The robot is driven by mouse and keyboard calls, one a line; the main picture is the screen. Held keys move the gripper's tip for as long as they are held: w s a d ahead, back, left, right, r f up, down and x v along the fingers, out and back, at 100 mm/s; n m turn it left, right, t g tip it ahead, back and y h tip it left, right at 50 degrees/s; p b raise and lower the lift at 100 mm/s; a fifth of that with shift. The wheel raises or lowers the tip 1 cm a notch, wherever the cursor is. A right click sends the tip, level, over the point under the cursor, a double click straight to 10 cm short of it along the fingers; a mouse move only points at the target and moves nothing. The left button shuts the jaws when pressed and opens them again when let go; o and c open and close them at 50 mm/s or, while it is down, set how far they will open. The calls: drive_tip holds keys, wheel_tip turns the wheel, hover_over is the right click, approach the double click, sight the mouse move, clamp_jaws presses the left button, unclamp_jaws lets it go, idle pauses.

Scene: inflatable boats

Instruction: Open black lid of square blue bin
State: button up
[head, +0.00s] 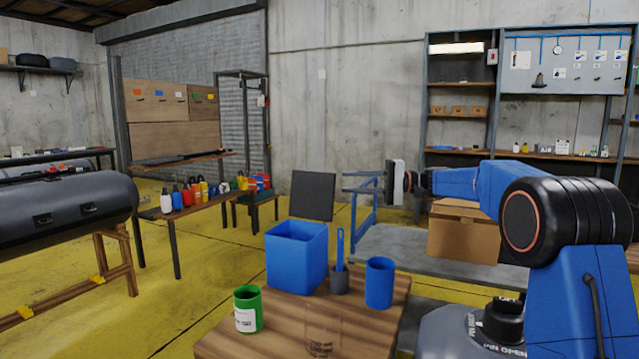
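The square blue bin (297,262) stands on the wooden table in front of me. Its black lid (312,195) stands raised and roughly upright behind the bin's back edge, so the bin's top is open. The hinge between lid and bin cannot be made out. My gripper (394,182) is up and to the right of the bin and lid, clear of both. It shows edge-on at the end of my blue arm, and its fingers cannot be told apart.
On the wooden table (290,335) are a green labelled can (248,309), a grey cup (340,280) with a blue-handled tool, a blue cup (379,283) and a clear container (323,330). A cardboard box (462,232) sits on a grey cart behind.

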sight(319, 182)
drive_tip(key=a, duration=1)
drive_tip(key=shift+s, duration=0.25)
clamp_jaws()
